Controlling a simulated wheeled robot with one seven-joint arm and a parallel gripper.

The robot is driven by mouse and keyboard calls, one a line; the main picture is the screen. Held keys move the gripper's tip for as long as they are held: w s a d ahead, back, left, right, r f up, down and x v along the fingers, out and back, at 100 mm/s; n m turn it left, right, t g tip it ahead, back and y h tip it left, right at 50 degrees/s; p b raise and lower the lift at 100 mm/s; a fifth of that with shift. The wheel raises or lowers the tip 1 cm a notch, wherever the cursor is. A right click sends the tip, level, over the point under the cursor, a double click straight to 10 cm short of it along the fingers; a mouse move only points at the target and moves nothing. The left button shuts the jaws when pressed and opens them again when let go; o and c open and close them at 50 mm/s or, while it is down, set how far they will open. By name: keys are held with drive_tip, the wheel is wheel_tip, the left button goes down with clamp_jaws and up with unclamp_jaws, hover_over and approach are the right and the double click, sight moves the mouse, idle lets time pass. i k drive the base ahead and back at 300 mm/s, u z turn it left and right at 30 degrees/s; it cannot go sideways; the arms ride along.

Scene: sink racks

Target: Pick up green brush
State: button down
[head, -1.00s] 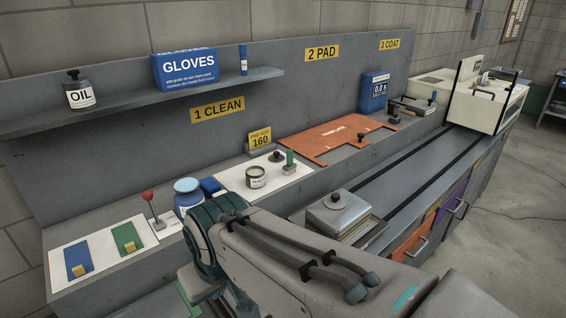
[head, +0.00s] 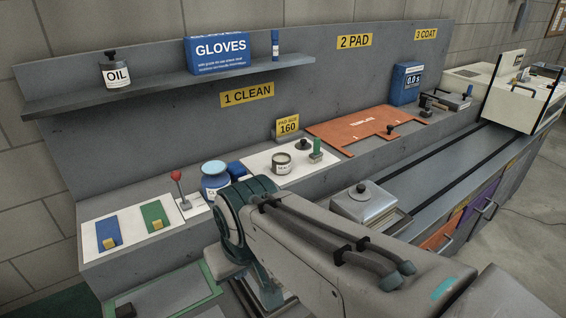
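A small upright green handle on a pale base, which looks like the green brush (head: 317,148), stands at the right end of a white mat (head: 262,160) on the bench. It is just right of a dark-lidded tin (head: 281,163) and a black knob (head: 303,146). A flat green piece with a yellow tab (head: 153,216) lies on another white board (head: 128,229) at the left, beside a similar blue one (head: 108,231). My arm crosses the lower middle of the view. My gripper is hidden or out of view, and nothing is seen held.
A blue-lidded jar (head: 215,177) and a red-knobbed lever (head: 177,178) stand close behind my arm. An orange template (head: 345,128) lies right of the mat. A shelf (head: 170,84) overhangs the back. A metal lidded box (head: 364,205) stands at the front right.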

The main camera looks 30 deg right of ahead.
sight(316, 157)
drive_tip(key=k, duration=1)
drive_tip(key=z, duration=2.2)
drive_tip(key=i, duration=1.45)
drive_tip(key=u, duration=2.25)
drive_tip(key=i, duration=0.35)
